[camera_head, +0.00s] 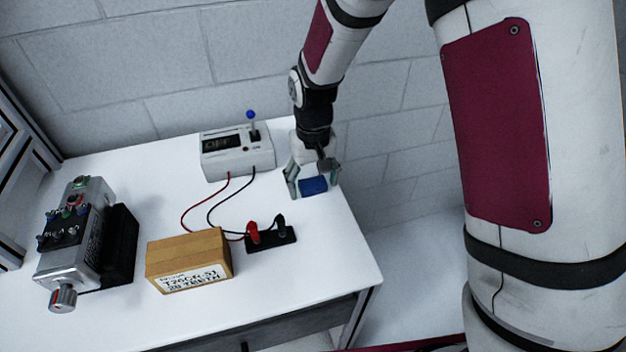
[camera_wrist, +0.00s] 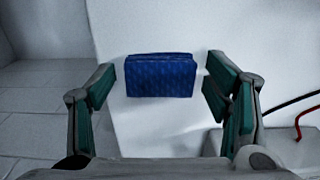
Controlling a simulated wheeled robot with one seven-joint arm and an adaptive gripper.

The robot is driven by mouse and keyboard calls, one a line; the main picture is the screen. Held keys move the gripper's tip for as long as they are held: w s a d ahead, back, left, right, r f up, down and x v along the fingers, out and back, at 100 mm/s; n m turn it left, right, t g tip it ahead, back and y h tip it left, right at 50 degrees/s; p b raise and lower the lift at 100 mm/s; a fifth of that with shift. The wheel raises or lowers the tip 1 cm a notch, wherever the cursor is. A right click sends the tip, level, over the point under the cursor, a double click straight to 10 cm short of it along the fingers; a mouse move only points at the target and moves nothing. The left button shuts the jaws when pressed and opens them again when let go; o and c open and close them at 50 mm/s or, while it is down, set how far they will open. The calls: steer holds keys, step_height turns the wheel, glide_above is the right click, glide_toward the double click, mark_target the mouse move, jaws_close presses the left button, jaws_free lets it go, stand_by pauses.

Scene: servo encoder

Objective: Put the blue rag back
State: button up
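The blue rag (camera_head: 314,186) is a small folded blue block on the white table, near its right edge in the head view. In the wrist view the blue rag (camera_wrist: 160,76) lies flat on the white surface, centred ahead of the fingers. My gripper (camera_head: 311,186) points down at the rag. In the wrist view my gripper (camera_wrist: 157,88) is open, with one green-padded finger on each side of the rag and a gap on both sides. The fingers do not appear to touch it.
A white box with a display (camera_head: 236,152) and blue-tipped lever stands left of my gripper. Red and black wires run to a black connector block (camera_head: 271,238). A labelled cardboard box (camera_head: 189,262) and a metal device (camera_head: 75,235) sit further left. The table's right edge is close.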

mark_target(314, 183)
step_height(314, 183, up, 12)
steer(key=shift+r, duration=0.15)
stand_by(0.5)
steer(key=shift+d+r, duration=0.1)
steer(key=s+d+r+m+t, duration=0.1)
steer(key=s+d+r+t, duration=0.1)
steer(key=s+d+r, duration=0.75)
steer(key=s+d+r+t, duration=0.1)
steer(key=s+d, duration=0.1)
steer(key=s, duration=0.5)
steer(key=s+d+m+t, duration=0.1)
steer(key=s+d, duration=0.2)
steer(key=s, duration=0.4)
steer(key=shift+r+t, duration=0.3)
steer(key=shift+r, duration=0.1)
steer(key=shift+w+a, duration=0.1)
